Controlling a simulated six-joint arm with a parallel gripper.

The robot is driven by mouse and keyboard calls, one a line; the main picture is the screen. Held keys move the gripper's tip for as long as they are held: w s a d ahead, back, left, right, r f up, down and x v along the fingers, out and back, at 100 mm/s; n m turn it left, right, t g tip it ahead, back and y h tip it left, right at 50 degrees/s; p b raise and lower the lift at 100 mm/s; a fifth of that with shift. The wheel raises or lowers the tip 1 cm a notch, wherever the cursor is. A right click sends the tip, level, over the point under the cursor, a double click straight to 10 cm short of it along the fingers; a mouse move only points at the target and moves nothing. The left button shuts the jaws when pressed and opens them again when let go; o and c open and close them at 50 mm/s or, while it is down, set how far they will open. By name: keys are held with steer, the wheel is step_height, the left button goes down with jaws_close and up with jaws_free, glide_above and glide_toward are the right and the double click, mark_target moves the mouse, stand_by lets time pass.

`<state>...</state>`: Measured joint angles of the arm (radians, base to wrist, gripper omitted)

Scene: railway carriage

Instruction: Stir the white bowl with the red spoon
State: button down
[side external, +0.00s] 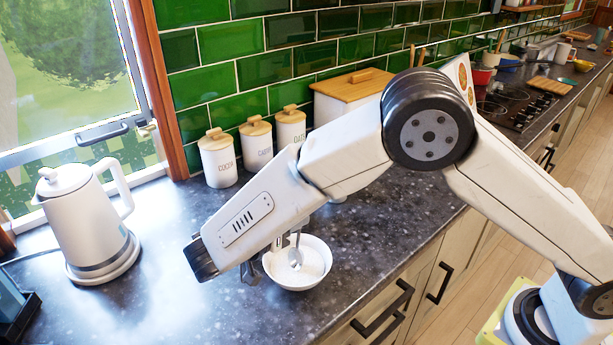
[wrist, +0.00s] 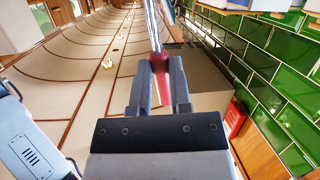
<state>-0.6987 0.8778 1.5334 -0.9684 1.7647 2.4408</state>
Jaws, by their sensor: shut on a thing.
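The white bowl (side external: 312,275) sits on the dark worktop in the middle of the side view. My gripper (side external: 283,243) is just above the bowl's back left rim, partly hidden by my own arm. A pale, shiny spoon end (side external: 296,256) shows inside the bowl; I cannot tell whether it touches the bottom. In the wrist view my gripper (wrist: 162,68) is shut on a red piece, the handle of the red spoon (wrist: 159,66), and a pale, thin shaft runs on beyond the fingertips. The bowl cannot be made out in the wrist view.
A white kettle (side external: 85,220) stands at the left by the window. White canisters (side external: 218,163) and a wooden-lidded box (side external: 350,90) line the green tiled wall. A dark object (side external: 15,305) is at the lower left. The worktop between kettle and bowl is clear.

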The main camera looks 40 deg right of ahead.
step_height(320, 180, up, 7)
stand_by(0.8)
steer(key=shift+r, duration=0.1)
stand_by(0.9)
